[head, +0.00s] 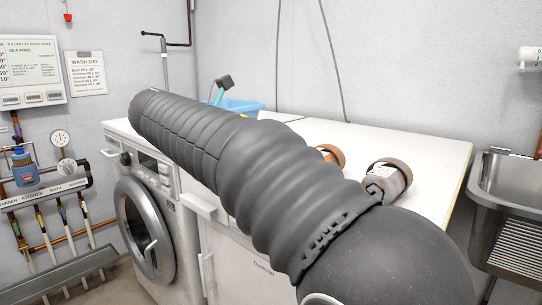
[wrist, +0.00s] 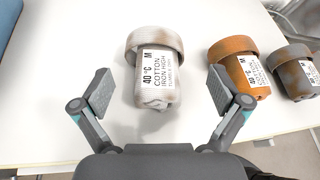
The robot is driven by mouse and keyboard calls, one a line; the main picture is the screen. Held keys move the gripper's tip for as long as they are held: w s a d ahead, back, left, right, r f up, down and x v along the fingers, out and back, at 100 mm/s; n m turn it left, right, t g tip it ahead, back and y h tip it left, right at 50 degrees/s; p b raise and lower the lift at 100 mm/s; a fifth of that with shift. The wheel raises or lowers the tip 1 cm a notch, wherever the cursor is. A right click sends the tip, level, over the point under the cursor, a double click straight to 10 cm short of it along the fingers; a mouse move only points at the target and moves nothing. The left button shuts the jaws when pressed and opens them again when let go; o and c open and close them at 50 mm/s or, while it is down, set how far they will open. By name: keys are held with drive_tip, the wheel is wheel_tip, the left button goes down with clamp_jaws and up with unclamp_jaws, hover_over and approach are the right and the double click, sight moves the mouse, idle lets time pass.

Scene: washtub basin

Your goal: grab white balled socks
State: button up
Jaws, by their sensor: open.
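The white balled socks (wrist: 148,55) lie on the white worktop in the wrist view, with a ribbed cuff at the far end and a printed label reading 40 °C cotton. Some brownish smudges show on them. My gripper (wrist: 159,92) is open, one finger on each side of the near end of the socks, with a gap on both sides.
An orange-brown sock ball (wrist: 238,62) and a grey, brown-stained sock ball (wrist: 293,70) stand to the right, the orange one close to my right finger. A blue tub (head: 243,107) is at the worktop's back left. A steel sink (head: 508,190) is at the right.

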drive_tip(key=shift+a+f+b+x, duration=0.15)
drive_tip(key=shift+b+x, duration=0.15)
drive_tip(key=shift+x, duration=0.9)
drive_tip(key=shift+a+f+b+x, duration=0.1)
drive_tip(key=shift+b+x, duration=0.2)
drive_tip(key=shift+x, duration=0.85)
drive_tip(key=shift+w+d+f, duration=0.1)
drive_tip(key=shift+w+d, duration=0.3)
drive_tip(key=shift+w, duration=0.05)
drive_tip(key=c, duration=1.1)
